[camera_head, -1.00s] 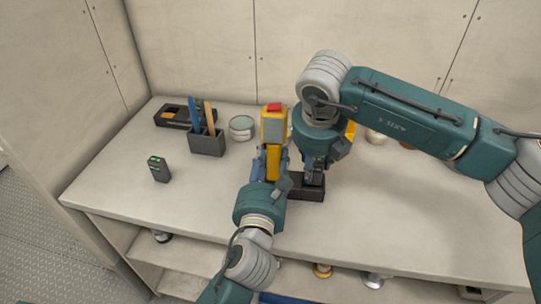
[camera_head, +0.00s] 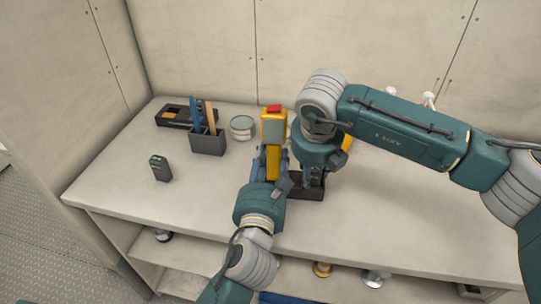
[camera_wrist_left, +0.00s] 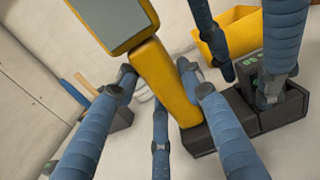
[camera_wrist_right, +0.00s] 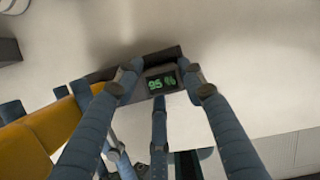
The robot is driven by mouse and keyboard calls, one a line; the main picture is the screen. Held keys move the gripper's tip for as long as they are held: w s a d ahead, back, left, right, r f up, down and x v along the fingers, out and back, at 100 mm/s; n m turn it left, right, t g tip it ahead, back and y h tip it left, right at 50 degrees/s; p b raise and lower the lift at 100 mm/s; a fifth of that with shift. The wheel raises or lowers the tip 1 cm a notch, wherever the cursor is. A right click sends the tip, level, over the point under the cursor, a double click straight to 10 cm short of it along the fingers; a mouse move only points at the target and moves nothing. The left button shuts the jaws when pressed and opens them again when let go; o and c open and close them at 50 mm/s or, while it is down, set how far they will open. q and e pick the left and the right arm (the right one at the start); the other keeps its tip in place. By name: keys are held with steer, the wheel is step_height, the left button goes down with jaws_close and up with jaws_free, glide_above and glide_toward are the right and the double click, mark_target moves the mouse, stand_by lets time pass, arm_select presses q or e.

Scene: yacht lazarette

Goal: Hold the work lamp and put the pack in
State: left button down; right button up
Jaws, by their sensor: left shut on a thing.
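The yellow work lamp (camera_head: 273,128), with a grey panel and red top, stands upright on the table. Its dark base (camera_head: 312,191) extends to the right; the base also shows in the left wrist view (camera_wrist_left: 203,138). My left gripper (camera_head: 271,170) is shut on the lamp's yellow body. A dark pack (camera_wrist_left: 251,72) with green marks sits at the base; its display reads 95 % in the right wrist view (camera_wrist_right: 161,82). My right gripper (camera_head: 313,184) is over the base with its fingers spread about the pack. How deep the pack sits is hidden. Another dark pack (camera_head: 160,168) stands at the left.
A black tool holder (camera_head: 208,143), a tin (camera_head: 242,128) and a dark case with an orange patch (camera_head: 172,117) are at the back left. A yellow bin (camera_wrist_left: 232,32) stands behind the lamp. The table's right side is mostly clear.

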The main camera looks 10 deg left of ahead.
arm_select(q)
steer(key=shift+d+r, duration=0.15)
steer(key=shift+r, duration=0.05)
arm_select(e)
steer(key=o, duration=0.4)
steer(key=shift+d+f, duration=0.15)
steer(key=shift+f, duration=0.5)
arm_select(q)
steer(key=shift+w+f, duration=0.25)
steer(key=shift+w, duration=0.1)
arm_select(e)
steer(key=shift+o, duration=0.2)
steer(key=shift+w+f, duration=0.1)
steer(key=shift+w, duration=0.3)
arm_select(q)
steer(key=shift+s, duration=0.15)
arm_select(e)
steer(key=shift+s, duration=0.15)
arm_select(q)
steer(key=shift+f, duration=0.15)
arm_select(e)
steer(key=v, duration=1.2)
arm_select(q)
steer(key=c, duration=1)
jaws_free()
steer(key=shift+a, duration=0.2)
steer(key=s, duration=0.8)
steer(key=s+d, duration=0.1)
steer(key=s, duration=0.3)
